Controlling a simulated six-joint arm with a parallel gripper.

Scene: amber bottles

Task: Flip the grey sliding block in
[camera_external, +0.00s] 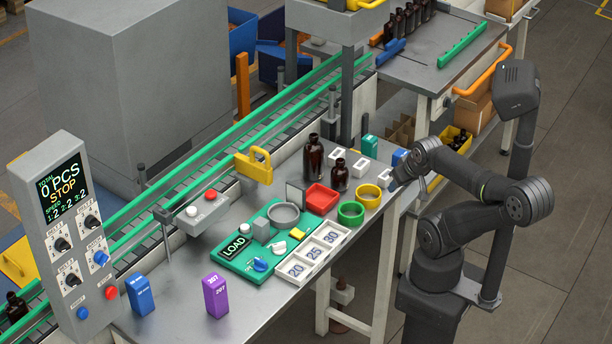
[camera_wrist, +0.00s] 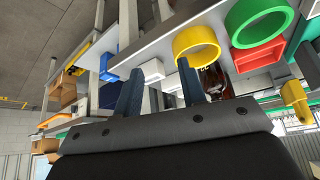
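A small grey block (camera_external: 261,229) stands upright on the green LOAD panel (camera_external: 228,262), beside the grey round ring (camera_external: 284,215). I take it to be the grey sliding block; how it is mounted cannot be told. I cannot make it out in the wrist view. My gripper (camera_external: 396,183) is over the right edge of the table, beside the yellow ring (camera_external: 368,196) and well to the right of the panel. In the wrist view my gripper (camera_wrist: 160,70) has its two blue fingers apart, with nothing held between them.
A white numbered tray (camera_external: 312,254) lies along the panel's front. Purple (camera_external: 216,296) and blue (camera_external: 140,294) boxes stand at the left.

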